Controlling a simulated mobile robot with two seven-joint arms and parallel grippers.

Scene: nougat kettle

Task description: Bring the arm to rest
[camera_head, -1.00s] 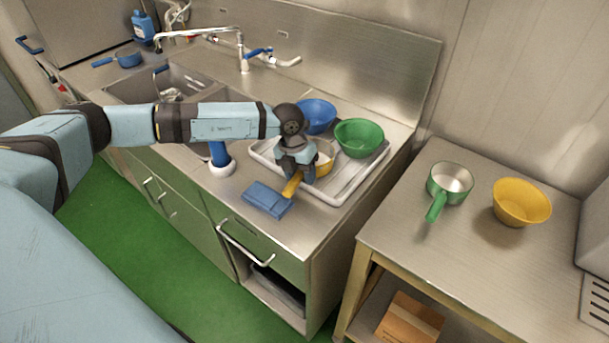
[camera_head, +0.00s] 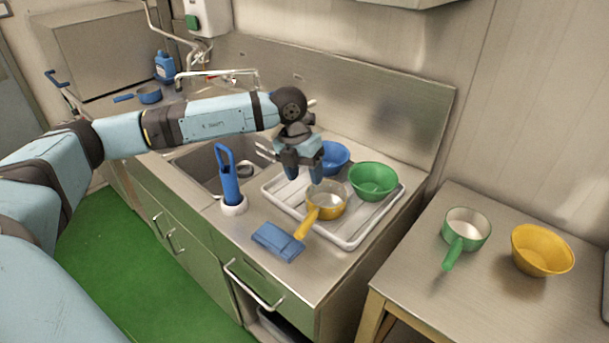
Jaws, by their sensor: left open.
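My left arm reaches in from the left, over the sink. Its gripper (camera_head: 304,178) points down above the white drying tray (camera_head: 356,238). It is open and empty, just above and behind a yellow-handled pan (camera_head: 326,201). The pan rests in the tray with its handle sticking out over the tray's front edge. A blue bowl (camera_head: 334,157) and a green bowl (camera_head: 373,181) also sit in the tray, behind and to the right of the gripper. My right gripper is out of view.
A blue-handled tool (camera_head: 228,177) stands upright in a white holder beside the sink (camera_head: 196,168). A folded blue cloth (camera_head: 277,242) lies at the counter front. A green pan (camera_head: 466,230) and yellow bowl (camera_head: 542,251) stand on the right table. A faucet (camera_head: 215,75) rises behind.

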